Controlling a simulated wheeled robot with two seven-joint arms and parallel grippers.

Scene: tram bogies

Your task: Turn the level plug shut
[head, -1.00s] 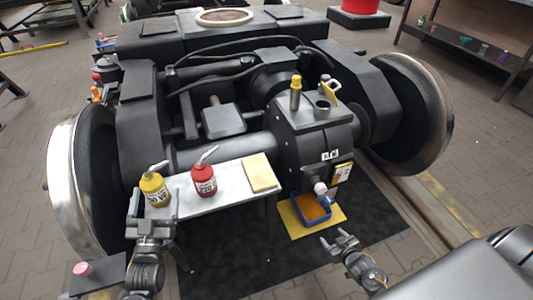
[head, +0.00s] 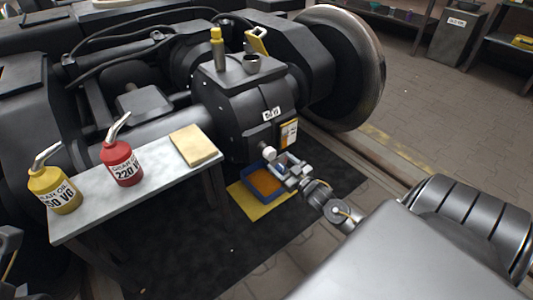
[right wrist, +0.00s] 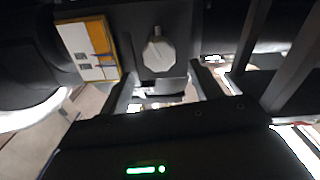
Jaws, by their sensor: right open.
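The level plug (head: 269,153) is a pale grey knob low on the front of the dark gearbox (head: 240,110). In the right wrist view the plug (right wrist: 158,52) is a faceted knob facing me, just beyond the fingers. My right gripper (head: 284,166) is open, with its fingers spread either side of the plug's line. I cannot tell whether they touch the plug. A dark part of my left gripper (head: 9,248) shows cut off at the left edge, and its jaws cannot be made out.
A blue tray (head: 249,191) with amber liquid stands on a yellow sheet below the plug. A yellow-and-white label (right wrist: 88,48) is beside the plug. A bench (head: 150,187) carries a yellow oil can (head: 58,192), a red one (head: 122,165) and a folded cloth (head: 195,146).

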